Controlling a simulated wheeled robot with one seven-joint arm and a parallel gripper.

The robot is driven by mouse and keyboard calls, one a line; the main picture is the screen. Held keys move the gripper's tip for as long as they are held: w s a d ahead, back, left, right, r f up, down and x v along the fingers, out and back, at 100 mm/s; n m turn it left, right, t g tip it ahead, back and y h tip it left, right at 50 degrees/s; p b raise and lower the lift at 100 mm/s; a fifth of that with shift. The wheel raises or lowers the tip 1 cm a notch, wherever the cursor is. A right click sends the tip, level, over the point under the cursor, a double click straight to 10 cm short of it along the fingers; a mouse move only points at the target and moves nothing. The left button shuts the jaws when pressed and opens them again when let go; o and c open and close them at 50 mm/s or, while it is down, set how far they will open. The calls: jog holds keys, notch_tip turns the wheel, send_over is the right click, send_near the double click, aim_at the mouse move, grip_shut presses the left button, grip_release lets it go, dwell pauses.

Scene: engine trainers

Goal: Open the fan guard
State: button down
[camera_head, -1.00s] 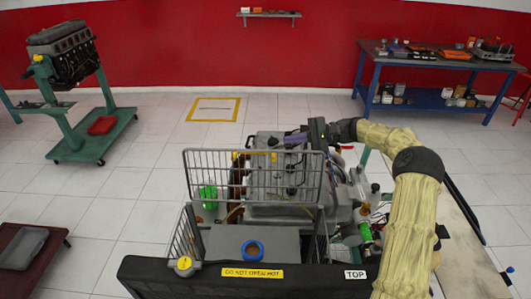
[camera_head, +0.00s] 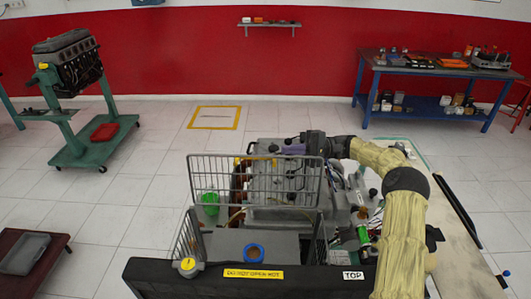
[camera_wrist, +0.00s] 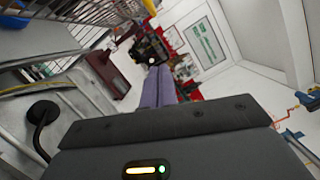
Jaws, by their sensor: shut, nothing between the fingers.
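The fan guard (camera_head: 254,182) is a grey wire grille in the head view. Its large panel stands upright above the front of the engine trainer (camera_head: 290,212), between the two wire side panels. My gripper (camera_head: 284,149) is beyond the panel's top edge, toward its right end, with my arm reaching around from the right. In the wrist view the purple fingers (camera_wrist: 158,86) are together and empty. Part of a wire grille (camera_wrist: 85,20) shows at the upper left there, apart from the fingers.
A black front bar (camera_head: 200,278) with a yellow "DO NOT OPEN HOT" label and a yellow cap (camera_head: 187,265) is nearest. A green engine stand (camera_head: 95,145) and blue workbench (camera_head: 430,100) stand farther back, with open floor between.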

jog(key=s+a+r+p, duration=0.2)
jog(key=s+a+p, duration=0.3)
jog(key=a+p, duration=0.1)
jog(key=shift+x, duration=0.95)
jog(key=shift+s+r, duration=0.2)
jog(key=shift+s, duration=0.05)
